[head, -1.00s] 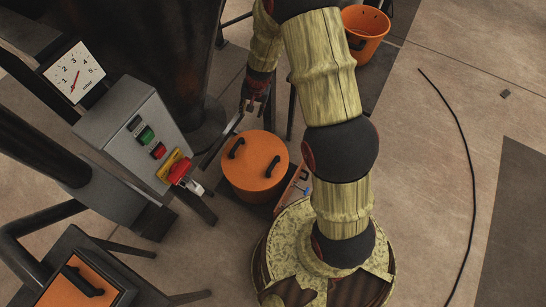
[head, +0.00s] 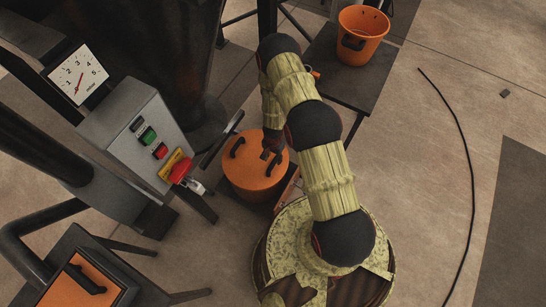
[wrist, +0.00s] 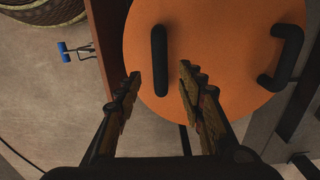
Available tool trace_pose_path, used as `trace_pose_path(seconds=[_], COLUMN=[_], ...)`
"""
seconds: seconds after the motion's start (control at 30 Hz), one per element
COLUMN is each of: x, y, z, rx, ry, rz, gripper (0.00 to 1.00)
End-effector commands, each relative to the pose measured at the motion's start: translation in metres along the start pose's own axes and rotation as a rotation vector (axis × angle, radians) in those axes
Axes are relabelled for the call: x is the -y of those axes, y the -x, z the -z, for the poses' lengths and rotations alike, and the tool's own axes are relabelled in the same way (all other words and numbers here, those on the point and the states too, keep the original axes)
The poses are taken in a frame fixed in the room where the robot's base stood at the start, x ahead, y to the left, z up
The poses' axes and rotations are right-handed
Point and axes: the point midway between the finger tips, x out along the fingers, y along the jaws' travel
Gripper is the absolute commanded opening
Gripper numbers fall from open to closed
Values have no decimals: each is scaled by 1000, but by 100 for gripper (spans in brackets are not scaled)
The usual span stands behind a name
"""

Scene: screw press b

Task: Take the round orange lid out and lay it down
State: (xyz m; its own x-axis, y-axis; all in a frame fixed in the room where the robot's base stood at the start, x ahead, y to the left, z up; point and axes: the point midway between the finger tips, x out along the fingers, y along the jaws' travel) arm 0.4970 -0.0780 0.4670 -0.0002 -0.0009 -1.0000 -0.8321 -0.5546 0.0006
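The round orange lid (head: 240,172) with two black bar handles lies flat in the middle of the head view, just right of the control box. Its orange face fills much of the wrist view (wrist: 225,55). My gripper (head: 269,152) is over the lid's right part in the head view, pointing down. In the wrist view my gripper (wrist: 159,72) is open, with one finger on each side of a black handle (wrist: 160,60). The fingers look apart from the handle; their height above it is hard to tell. The other handle (wrist: 291,55) is free at the right.
A grey control box (head: 140,135) with a red knob stands close left of the lid. An orange bucket (head: 362,36) sits on a dark table (head: 335,72) behind. An orange panel with a handle (head: 70,290) is at lower left. Open floor with a black cable (head: 462,150) lies right.

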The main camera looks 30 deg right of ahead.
Motion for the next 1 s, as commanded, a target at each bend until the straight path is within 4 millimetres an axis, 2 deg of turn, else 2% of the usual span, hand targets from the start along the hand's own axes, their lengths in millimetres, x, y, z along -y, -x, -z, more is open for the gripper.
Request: trace_pose_path(seconds=[0.03, 0.2, 0.4, 0.57, 0.83, 1.0], x=[0, 0, 0, 0, 0, 0], y=[-10, -36, -58, -66, -66, -66], z=[0, 0, 0, 0, 0, 0], rx=[1, 1, 1, 1, 1, 1], ry=[0, 1, 1, 1, 1, 1], rz=[-1, 0, 0, 0, 1, 1], gripper=[39, 39, 39, 39, 39, 30])
